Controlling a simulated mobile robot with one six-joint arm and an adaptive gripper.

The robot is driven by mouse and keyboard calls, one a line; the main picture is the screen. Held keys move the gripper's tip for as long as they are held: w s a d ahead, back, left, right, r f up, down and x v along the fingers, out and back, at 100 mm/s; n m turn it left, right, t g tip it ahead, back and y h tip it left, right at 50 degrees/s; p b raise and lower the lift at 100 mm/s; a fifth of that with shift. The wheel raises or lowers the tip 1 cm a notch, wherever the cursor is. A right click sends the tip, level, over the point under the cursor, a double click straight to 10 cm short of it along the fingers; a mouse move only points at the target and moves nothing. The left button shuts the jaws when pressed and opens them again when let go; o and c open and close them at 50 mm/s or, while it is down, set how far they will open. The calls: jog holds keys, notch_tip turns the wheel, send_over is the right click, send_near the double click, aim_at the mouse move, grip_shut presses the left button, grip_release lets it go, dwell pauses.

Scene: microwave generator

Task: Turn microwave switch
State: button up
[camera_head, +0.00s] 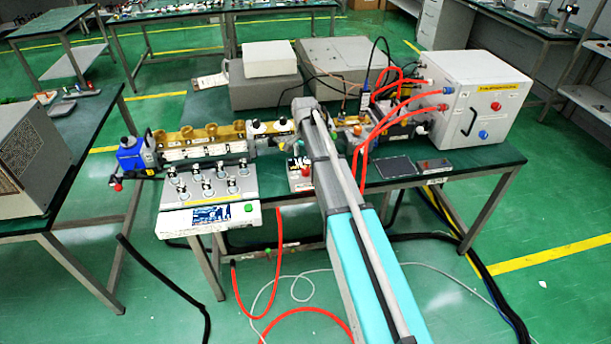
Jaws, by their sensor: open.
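My arm (365,265) reaches from the lower right up to its grey end section (305,108) over the middle of the bench. I cannot make out my gripper or its fingers; the arm hides what lies behind it. The microwave bench setup has a row of brass and white parts (200,140). A white control box (235,215) with several knobs stands at the bench's front left. A small white and red box (299,180) stands just left of my arm, partly covered by it. I cannot tell which part is the microwave switch.
A white cabinet (485,75) with red hoses stands at the right end of the green bench (470,165). Grey boxes (265,90) stand at the back. A blue unit (130,155) is at the left end. Red tubes and cables lie on the floor.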

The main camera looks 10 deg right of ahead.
aim_at(305, 169)
jog(key=shift+f+b, duration=3.25)
jog(key=shift+f, duration=0.35)
grip_shut()
